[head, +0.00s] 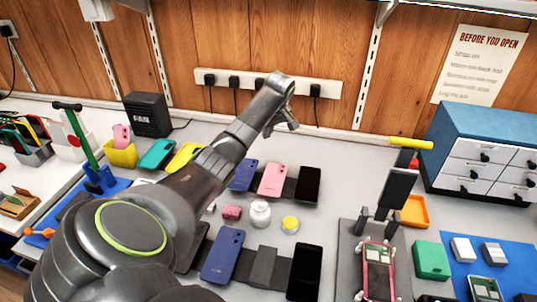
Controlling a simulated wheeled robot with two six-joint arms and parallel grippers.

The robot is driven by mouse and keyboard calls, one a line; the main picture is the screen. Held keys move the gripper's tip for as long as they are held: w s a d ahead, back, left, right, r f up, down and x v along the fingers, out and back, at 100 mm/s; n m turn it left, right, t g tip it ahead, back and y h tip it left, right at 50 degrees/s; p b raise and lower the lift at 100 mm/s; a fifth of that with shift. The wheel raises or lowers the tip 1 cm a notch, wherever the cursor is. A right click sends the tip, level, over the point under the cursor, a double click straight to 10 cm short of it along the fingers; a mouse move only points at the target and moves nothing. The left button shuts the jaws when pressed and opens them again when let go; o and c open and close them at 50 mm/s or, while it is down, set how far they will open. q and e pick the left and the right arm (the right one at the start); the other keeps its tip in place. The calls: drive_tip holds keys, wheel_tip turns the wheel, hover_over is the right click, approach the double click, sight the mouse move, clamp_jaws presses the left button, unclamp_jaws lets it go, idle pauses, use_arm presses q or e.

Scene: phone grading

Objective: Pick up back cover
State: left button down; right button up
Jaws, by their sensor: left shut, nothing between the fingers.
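Several phone-shaped pieces with camera lenses lie on the grey bench: a blue back (243,175), a pink back (272,179) and a larger blue back (222,256) nearer me. I cannot tell which is the back cover meant. My left arm reaches across the bench from the lower left. Its gripper (291,123) is shut and empty, held up in front of the power strip, apart from all the pieces. The arm hides part of the bench beneath it. My right gripper is not in view.
A black-screened phone (307,184) and another (305,272) lie beside the backs. Two small jars (260,213) (290,225) stand between the rows. An open phone frame (377,272) sits below a stand at right. A blue drawer cabinet (485,125) blocks the back right.

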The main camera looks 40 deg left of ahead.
sight(271, 163)
use_arm(q)
drive_tip(key=x, duration=0.9)
drive_tip(key=shift+a+f+b, duration=0.15)
drive_tip(key=shift+f+b, duration=0.15)
drive_tip(key=shift+d+p, duration=0.35)
drive_tip(key=shift+s+d+p, duration=0.25)
drive_tip(key=shift+d+p, duration=0.05)
drive_tip(key=shift+d, duration=0.45)
drive_tip(key=shift+s+d+p, duration=0.25)
drive_tip(key=shift+s+d, duration=0.05)
drive_tip(key=shift+d, duration=0.5)
drive_tip(key=shift+s+d+r+p, duration=0.2)
drive_tip(key=shift+d+p, duration=0.35)
drive_tip(key=shift+p, duration=0.7)
drive_tip(key=shift+d, duration=0.15)
drive_tip(key=shift+d+f+p, duration=0.1)
drive_tip(key=shift+p, duration=0.2)
drive_tip(key=shift+f, duration=0.1)
